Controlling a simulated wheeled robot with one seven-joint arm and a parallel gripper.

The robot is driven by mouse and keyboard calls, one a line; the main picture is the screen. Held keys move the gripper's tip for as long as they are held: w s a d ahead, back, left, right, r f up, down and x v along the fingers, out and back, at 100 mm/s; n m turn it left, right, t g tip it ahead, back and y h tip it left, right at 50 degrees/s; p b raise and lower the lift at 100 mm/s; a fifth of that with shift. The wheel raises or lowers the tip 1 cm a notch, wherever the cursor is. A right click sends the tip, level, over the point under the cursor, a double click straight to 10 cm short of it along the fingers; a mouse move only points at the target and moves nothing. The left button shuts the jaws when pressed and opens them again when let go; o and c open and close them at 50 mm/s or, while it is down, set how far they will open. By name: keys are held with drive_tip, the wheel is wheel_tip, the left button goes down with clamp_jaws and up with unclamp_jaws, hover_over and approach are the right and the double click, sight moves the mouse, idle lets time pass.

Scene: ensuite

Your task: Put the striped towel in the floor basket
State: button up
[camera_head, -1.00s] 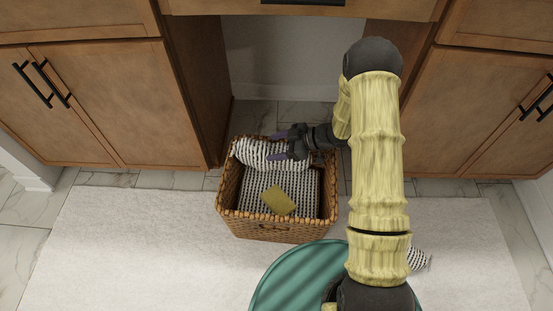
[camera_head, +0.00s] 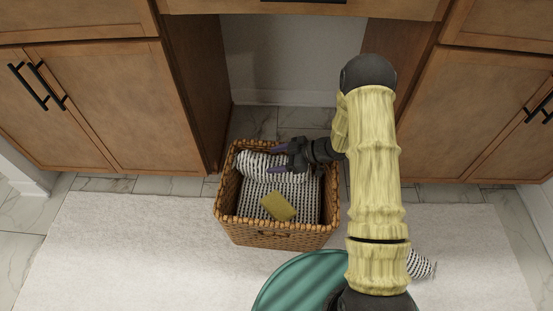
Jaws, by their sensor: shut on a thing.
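The rolled black-and-white striped towel (camera_head: 256,166) lies across the back part inside the wicker floor basket (camera_head: 272,233). My gripper (camera_head: 279,159) reaches in from the right over the basket, its purple fingers on either side of the towel, shut on it. The towel's right part is partly hidden by the gripper. I cannot tell whether the towel rests on the lining or hangs just above it.
A yellow sponge-like block (camera_head: 278,206) lies on the basket's patterned bottom. Another black-and-white patterned item (camera_head: 419,264) lies on the white rug (camera_head: 130,250) at right, partly behind my arm. Wooden cabinets (camera_head: 110,110) flank the basket.

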drive_tip(key=o, duration=1.7)
drive_tip(key=shift+w, duration=0.15)
drive_tip(key=shift+a, duration=0.2)
drive_tip(key=p+v, duration=0.6)
drive_tip(key=v, duration=0.6)
drive_tip(key=shift+d, duration=0.25)
drive_tip(key=shift+r, duration=0.1)
